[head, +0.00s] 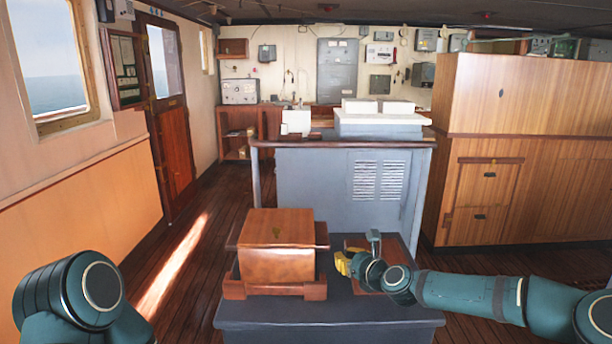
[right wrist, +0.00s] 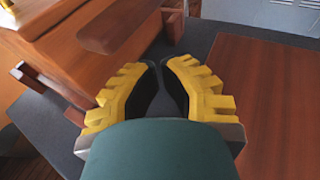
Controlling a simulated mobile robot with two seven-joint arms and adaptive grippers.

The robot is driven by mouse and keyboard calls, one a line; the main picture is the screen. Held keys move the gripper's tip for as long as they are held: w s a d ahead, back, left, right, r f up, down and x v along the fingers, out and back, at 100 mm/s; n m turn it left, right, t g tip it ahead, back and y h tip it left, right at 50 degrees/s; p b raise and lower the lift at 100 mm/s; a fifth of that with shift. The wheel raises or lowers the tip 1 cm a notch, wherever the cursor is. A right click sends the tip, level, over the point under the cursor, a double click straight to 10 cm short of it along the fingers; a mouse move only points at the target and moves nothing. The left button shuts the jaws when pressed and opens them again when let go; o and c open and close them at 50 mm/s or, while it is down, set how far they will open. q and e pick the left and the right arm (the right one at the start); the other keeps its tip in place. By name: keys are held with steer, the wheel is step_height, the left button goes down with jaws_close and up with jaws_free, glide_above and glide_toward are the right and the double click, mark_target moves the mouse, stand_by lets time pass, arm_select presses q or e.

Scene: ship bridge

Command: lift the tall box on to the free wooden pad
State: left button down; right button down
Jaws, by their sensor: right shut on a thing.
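The tall box (head: 277,252) is a brown wooden box with a rail along each side. It stands upright on the left wooden pad (head: 273,290) on a low grey stand. My right gripper (head: 343,263) is at the box's right side, low by the side rail. The free wooden pad (head: 366,286), partly behind my gripper, lies bare to the right, also in the wrist view (right wrist: 285,110). My left gripper is out of view.
The grey stand (head: 330,313) holds both pads. A grey console (head: 325,190) with a white-topped unit stands right behind it. Wooden cabinets (head: 520,150) are at the right. Wooden floor (head: 180,270) is open at the left.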

steer(key=shift+v, duration=1.95)
steer(key=shift+s+d+b, duration=0.2)
steer(key=shift+s+b, duration=0.1)
steer(key=shift+s, duration=3.6)
